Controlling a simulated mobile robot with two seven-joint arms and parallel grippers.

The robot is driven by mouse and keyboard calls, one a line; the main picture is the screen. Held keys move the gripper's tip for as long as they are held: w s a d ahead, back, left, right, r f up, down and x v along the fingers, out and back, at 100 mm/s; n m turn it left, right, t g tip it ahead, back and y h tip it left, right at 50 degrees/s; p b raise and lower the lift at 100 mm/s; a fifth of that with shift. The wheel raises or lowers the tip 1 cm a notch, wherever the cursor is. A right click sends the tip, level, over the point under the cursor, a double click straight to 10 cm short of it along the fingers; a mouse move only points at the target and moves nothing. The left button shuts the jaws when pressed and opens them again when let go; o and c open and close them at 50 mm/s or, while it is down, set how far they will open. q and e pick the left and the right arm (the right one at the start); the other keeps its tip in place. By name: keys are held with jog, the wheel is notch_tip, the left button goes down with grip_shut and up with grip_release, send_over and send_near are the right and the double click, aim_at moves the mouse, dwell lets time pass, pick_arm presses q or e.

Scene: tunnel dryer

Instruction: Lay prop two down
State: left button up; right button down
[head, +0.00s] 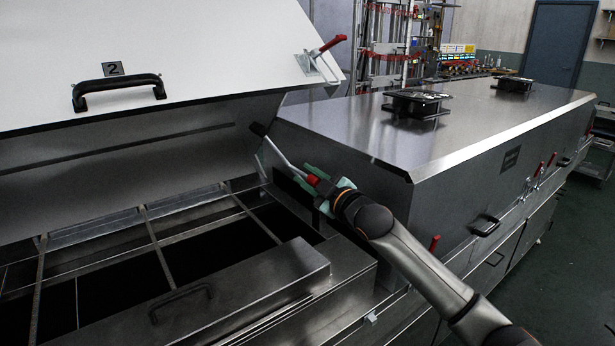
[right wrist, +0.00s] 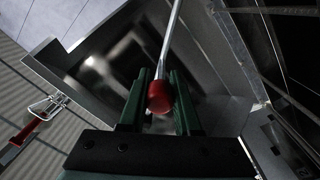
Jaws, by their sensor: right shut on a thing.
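Prop two is a thin metal rod (head: 284,157) with a black tip at its upper end and a red knob at its lower end. My right gripper (head: 313,181) is shut on it at the red knob. In the right wrist view the rod (right wrist: 171,42) runs up and away from the knob, between the green fingers of the gripper (right wrist: 160,92). The rod leans up and left toward the inner side of the raised white lid (head: 190,55) marked 2. I cannot tell whether its tip touches the lid. My left gripper is out of view.
Below the lid is an open bay with a metal grid (head: 150,235) over dark openings. A closed steel hood (head: 440,130) stands right of the bay. A steel cover with a handle (head: 210,290) lies in front. A red-handled clamp (head: 328,46) sits on the lid's edge.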

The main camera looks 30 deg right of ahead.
jog(key=shift+r, duration=0.1)
jog(key=c, duration=0.6)
grip_release()
jog(key=shift+s, duration=0.3)
jog(key=s+b, duration=0.2)
jog(key=s, duration=1)
jog(key=shift+d+f, duration=0.2)
jog(key=shift+d, duration=0.15)
